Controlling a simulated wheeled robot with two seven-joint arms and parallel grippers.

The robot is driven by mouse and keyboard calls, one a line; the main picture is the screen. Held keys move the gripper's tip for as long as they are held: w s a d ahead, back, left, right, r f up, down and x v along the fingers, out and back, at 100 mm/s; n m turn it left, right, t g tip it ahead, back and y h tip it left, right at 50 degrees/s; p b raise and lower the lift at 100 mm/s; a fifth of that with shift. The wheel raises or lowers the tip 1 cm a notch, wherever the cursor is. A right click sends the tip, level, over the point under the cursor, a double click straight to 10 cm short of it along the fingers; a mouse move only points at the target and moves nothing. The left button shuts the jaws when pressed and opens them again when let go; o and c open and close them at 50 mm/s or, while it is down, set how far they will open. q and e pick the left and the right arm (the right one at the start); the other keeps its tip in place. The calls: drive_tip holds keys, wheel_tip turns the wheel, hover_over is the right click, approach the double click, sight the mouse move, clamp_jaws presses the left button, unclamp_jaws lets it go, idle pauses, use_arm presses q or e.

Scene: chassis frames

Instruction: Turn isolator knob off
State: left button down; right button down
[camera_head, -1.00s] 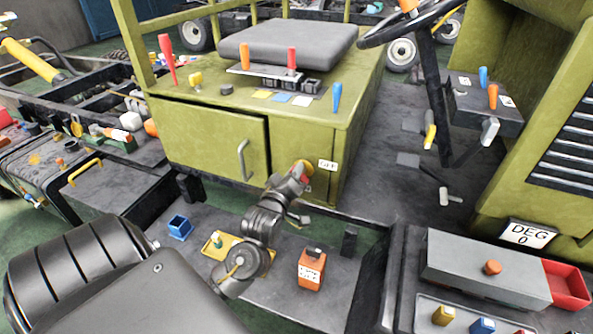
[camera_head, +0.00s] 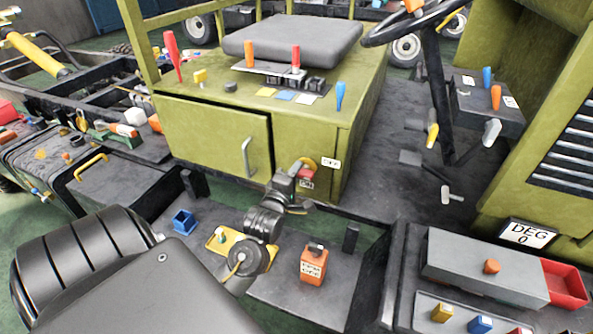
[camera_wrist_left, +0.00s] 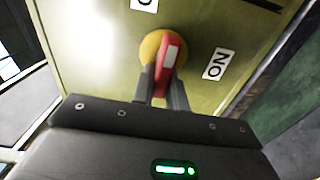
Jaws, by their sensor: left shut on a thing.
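The isolator knob is a red handle (camera_wrist_left: 168,55) on a round yellow base (camera_wrist_left: 150,47), mounted on the green cabinet's side panel. In the left wrist view the red handle stands between the two fingers of my left gripper (camera_wrist_left: 163,88), which is shut on it. An "ON" label (camera_wrist_left: 216,64) is to the right of the knob, and a second label (camera_wrist_left: 144,4) at the top is cut off. In the head view the yellow base (camera_head: 304,163) shows just past my left gripper (camera_head: 303,178), which partly hides the knob. My right gripper is not in view.
The green cabinet (camera_head: 215,135) carries a grey seat (camera_head: 290,42) and several coloured levers. A steering wheel (camera_head: 420,22) is at upper right.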

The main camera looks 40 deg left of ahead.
use_arm(q)
drive_tip(key=shift+f+n, duration=0.1)
drive_tip(key=shift+n, duration=0.2)
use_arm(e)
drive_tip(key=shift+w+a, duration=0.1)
use_arm(q)
drive_tip(key=c, duration=1.4)
unclamp_jaws()
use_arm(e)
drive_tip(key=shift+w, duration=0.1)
